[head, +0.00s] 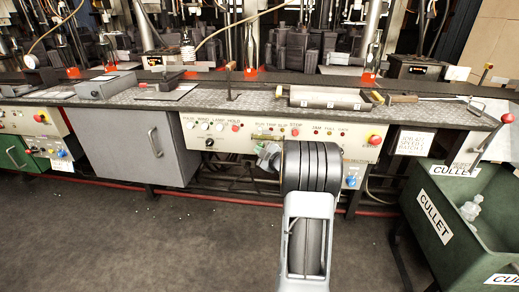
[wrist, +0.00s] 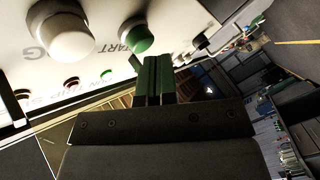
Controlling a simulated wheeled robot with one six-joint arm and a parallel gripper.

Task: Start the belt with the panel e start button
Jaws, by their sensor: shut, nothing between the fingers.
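In the wrist view, the green button (wrist: 137,35) sits on a cream control panel (wrist: 190,14), with lettering that reads START upside down beside it. My gripper (wrist: 154,60) is shut and empty, with its dark fingertips just below and right of the green button in the picture. I cannot tell whether they touch it. In the head view, the cream panel (head: 346,147) runs along the front of the bench. My arm stands in front of it and hides its middle. No panel letter is readable.
A large white knob (wrist: 60,33) is left of the green button, and a dark knob (wrist: 197,41) is right of it. A red mushroom button (head: 374,140) is at the panel's right end. A green CULLET bin (head: 438,214) stands on the right. The floor in front is clear.

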